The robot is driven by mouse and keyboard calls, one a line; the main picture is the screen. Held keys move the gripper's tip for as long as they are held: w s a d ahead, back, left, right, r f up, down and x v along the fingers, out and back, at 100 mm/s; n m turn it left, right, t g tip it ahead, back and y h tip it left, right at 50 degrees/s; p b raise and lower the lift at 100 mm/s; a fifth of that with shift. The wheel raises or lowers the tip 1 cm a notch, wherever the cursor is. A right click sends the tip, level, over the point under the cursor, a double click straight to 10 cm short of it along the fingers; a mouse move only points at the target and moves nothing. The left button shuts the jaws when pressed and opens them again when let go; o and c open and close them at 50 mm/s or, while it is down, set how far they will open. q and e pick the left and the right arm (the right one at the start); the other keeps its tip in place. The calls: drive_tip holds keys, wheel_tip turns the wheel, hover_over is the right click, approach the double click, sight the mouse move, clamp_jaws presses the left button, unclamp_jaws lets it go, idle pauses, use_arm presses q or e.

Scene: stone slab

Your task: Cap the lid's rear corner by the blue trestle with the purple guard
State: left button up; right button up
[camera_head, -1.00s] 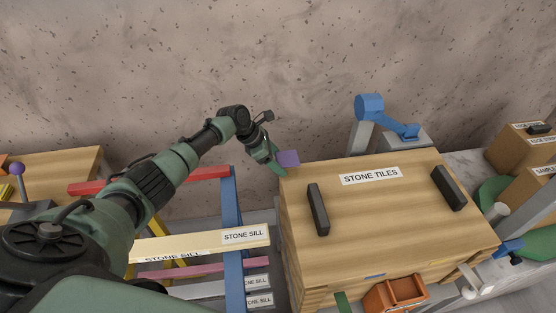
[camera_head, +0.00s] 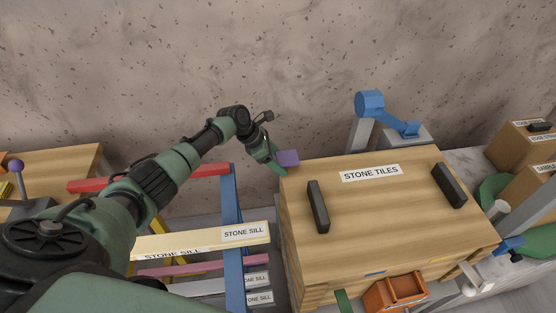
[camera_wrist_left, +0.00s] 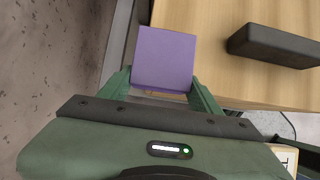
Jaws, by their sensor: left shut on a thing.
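The purple guard (camera_head: 288,158) is at the rear left corner of the wooden lid (camera_head: 390,210) labelled STONE TILES, on the side towards the blue trestle (camera_head: 232,230). My left gripper (camera_head: 277,162) is shut on the guard. In the left wrist view the guard (camera_wrist_left: 165,58) sits between the two green fingers (camera_wrist_left: 160,88), over the lid's corner (camera_wrist_left: 215,50). The guard hides that corner, and I cannot tell whether it is seated or just above. My right gripper does not show clearly enough to place; a green arm part is at the lower right.
Two black handles (camera_head: 318,206) (camera_head: 448,186) stand on the lid. Stone sills (camera_head: 200,242) lie across the trestle at left. A blue lamp-like fixture (camera_head: 370,105) stands behind the lid. An orange bin (camera_head: 395,292) is in front. The wall is close behind.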

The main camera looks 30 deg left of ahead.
use_arm(q)
drive_tip(key=shift+f+b, duration=0.4)
drive_tip(key=shift+f, duration=0.25)
drive_tip(key=o, duration=1.4)
drive_tip(key=shift+o, duration=0.2)
